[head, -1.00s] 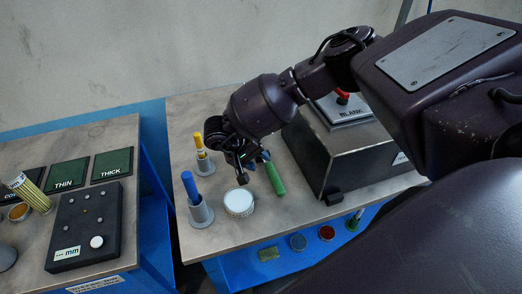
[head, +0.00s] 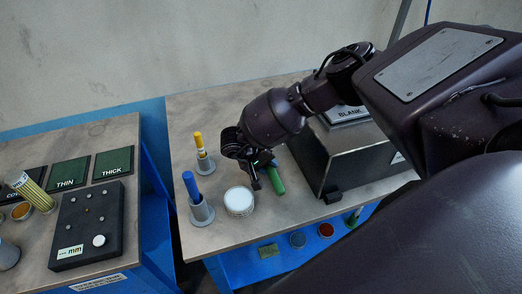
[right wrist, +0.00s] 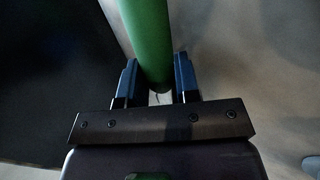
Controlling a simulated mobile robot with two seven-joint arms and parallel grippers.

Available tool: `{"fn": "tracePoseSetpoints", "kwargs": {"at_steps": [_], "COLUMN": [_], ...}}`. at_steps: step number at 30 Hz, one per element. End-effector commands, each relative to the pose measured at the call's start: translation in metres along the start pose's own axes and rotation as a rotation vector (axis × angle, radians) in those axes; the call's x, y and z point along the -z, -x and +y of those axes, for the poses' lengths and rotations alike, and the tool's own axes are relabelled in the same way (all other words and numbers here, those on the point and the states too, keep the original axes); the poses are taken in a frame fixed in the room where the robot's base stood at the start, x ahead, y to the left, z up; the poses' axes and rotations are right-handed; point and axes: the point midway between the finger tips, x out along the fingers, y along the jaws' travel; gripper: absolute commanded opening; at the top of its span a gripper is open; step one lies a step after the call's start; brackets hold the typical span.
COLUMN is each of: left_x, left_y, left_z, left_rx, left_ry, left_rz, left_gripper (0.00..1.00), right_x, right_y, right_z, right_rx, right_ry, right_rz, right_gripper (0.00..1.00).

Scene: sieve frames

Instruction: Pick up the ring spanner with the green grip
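The green grip of the spanner (head: 276,179) lies on the right-hand worktable, between the white-topped round tin and the dark box. Its far end and the ring are hidden by my right gripper (head: 256,178), which points down beside the grip. In the right wrist view, the green grip (right wrist: 150,35) runs in from the top, with its end close to the gap between the two fingers of my right gripper (right wrist: 155,80). The fingers are apart; no firm contact with the grip shows. My left gripper is not in view.
A dark box with a BLANK plate (head: 348,155) stands close right of the grip. The white-topped tin (head: 239,201), a blue-handled tool in a holder (head: 201,211) and a yellow-handled one (head: 204,161) stand left. Another table with a black gauge block (head: 86,225) is farther left.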

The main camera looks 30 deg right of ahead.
Motion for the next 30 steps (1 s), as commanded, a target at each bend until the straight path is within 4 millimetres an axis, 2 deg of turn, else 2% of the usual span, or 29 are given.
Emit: {"fn": "tracePoseSetpoints", "kwargs": {"at_steps": [1, 3, 13, 17, 23, 30], "left_x": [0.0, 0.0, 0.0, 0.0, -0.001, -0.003], "left_y": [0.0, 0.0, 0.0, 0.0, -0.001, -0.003], "left_z": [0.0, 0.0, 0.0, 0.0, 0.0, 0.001], "left_rx": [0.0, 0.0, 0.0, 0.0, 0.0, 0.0], "left_ry": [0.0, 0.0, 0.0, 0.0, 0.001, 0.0], "left_rz": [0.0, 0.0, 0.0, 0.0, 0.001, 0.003], "left_gripper": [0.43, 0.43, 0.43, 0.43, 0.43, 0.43], "right_x": [0.0, 0.0, 0.001, 0.002, 0.002, 0.002], "right_y": [0.0, 0.0, 0.002, 0.009, 0.037, 0.086], "right_z": [0.0, 0.0, 0.001, 0.007, 0.028, 0.065], "right_rx": [0.0, 0.0, 0.0, 0.001, 0.001, 0.003], "right_ry": [0.0, 0.0, -0.002, -0.003, -0.003, -0.003], "right_rz": [0.0, 0.0, 0.001, 0.002, 0.004, 0.005], "right_gripper": [0.09, 0.0, 0.0, 0.0, 0.0, 0.0]}}
